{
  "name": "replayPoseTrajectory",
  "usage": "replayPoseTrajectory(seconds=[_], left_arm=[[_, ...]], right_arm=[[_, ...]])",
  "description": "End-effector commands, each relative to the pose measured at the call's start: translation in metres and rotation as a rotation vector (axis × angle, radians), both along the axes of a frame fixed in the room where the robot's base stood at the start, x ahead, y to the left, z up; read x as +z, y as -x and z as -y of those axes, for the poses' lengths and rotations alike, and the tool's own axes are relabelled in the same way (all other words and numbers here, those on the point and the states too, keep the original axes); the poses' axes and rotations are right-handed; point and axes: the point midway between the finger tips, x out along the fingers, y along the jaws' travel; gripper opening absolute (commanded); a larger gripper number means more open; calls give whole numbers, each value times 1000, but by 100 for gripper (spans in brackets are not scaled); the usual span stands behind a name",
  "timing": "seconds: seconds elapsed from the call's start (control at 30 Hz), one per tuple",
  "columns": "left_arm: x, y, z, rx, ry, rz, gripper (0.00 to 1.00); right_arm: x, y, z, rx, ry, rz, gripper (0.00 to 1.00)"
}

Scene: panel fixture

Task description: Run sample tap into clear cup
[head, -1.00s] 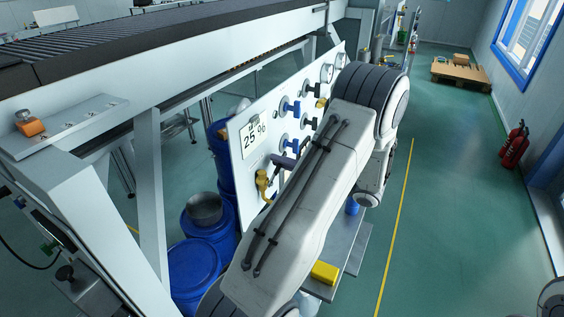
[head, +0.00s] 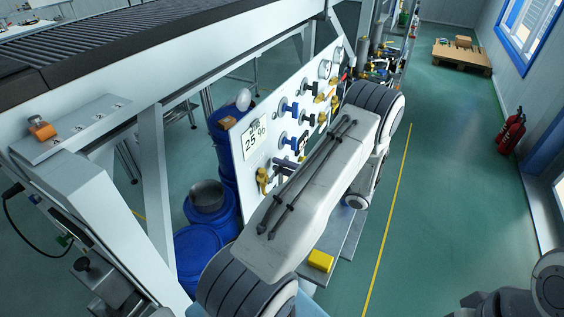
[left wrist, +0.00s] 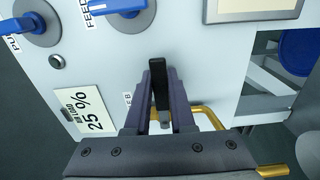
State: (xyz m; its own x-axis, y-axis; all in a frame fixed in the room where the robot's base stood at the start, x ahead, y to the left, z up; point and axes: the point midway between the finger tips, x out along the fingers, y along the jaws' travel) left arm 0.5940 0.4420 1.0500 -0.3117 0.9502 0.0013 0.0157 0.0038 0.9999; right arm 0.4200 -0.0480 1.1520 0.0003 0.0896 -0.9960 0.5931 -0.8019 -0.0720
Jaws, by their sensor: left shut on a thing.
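The brass sample tap (head: 263,178) sits at the lower left of the white panel, below the 25 % card. My left gripper (head: 284,163) is beside it, partly hidden by my own arm in the head view. In the left wrist view, my left gripper (left wrist: 160,92) is shut on the tap's black lever (left wrist: 160,82). The tap's bent brass pipe (left wrist: 208,112) shows to the right of the fingers. I cannot see the clear cup in either view. My right gripper is not in view.
The panel (head: 247,182) carries blue-handled valves (head: 289,107) and gauges.

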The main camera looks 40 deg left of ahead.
Motion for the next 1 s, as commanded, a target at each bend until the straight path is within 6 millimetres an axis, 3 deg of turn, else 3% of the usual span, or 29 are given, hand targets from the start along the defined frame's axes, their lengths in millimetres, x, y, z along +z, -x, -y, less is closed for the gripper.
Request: replayPoseTrajectory(seconds=[0.1, 0.13, 0.2, 0.57, 1.0], left_arm=[[-2, -1, 0, -3, 4, -1, 0], [-2, -1, 0, -3, 4, -1, 33], [-2, 0, 0, -3, 3, 0, 52], [-2, -2, 4, -3, 2, 2, 52], [-4, -26, 78, -7, 2, 4, 52]], right_arm=[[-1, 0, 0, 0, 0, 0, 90], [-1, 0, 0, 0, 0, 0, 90], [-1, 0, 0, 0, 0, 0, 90], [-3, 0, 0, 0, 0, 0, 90], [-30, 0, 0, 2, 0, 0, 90]])
